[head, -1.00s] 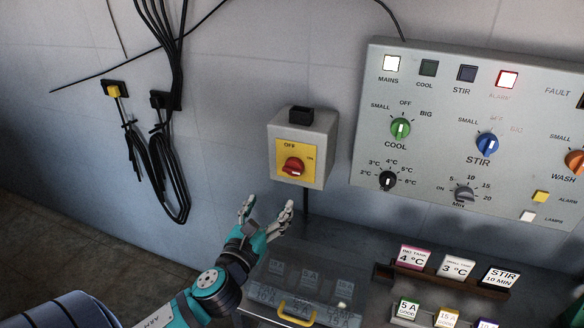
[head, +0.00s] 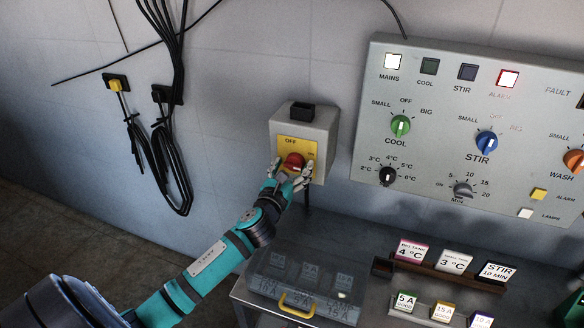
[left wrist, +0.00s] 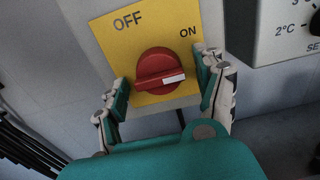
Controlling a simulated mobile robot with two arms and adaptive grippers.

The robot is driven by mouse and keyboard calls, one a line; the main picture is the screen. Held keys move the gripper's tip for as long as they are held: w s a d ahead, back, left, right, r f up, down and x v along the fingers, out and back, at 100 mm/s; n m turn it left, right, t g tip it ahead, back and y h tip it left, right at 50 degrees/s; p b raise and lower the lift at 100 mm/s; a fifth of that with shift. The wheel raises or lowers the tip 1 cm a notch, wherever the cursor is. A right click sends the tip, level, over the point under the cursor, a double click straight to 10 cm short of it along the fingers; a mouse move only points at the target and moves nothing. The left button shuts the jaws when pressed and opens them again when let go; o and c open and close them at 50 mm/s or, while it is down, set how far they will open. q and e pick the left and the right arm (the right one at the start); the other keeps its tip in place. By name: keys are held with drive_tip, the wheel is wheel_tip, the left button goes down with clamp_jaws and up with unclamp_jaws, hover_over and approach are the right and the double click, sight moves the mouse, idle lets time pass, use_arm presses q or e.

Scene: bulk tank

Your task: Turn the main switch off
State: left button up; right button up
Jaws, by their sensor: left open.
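The main switch is a red knob (head: 293,160) on a yellow plate (head: 306,145) marked OFF and ON, on a grey wall box (head: 321,130). In the left wrist view the red knob (left wrist: 158,72) has a white mark on its right end, pointing right, below the ON label. My left gripper (head: 290,172) is at the switch. In the left wrist view my left gripper (left wrist: 162,88) is open, one finger on each side of the knob, with gaps visible between fingers and knob. My right gripper is not in view.
A control panel (head: 440,70) with lamps and knobs hangs to the right. Below is a metal table with a clear lidded box (head: 305,285) and a card rack (head: 440,276). Black cables (head: 175,165) hang at the left.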

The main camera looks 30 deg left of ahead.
use_arm(q)
drive_tip(key=c, duration=1.2)
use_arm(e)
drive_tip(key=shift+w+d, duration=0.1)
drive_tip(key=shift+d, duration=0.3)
use_arm(q)
drive_tip(key=shift+o, duration=0.2)
drive_tip(key=shift+n, duration=0.3)
drive_tip(key=n+p, duration=0.1)
drive_tip(key=n, duration=0.8)
drive_tip(key=shift+d, duration=0.1)
drive_tip(key=n, duration=0.4)
drive_tip(key=shift+r+p, duration=0.1)
drive_tip(key=shift+p, duration=0.3)
drive_tip(key=shift+n, duration=2.2)
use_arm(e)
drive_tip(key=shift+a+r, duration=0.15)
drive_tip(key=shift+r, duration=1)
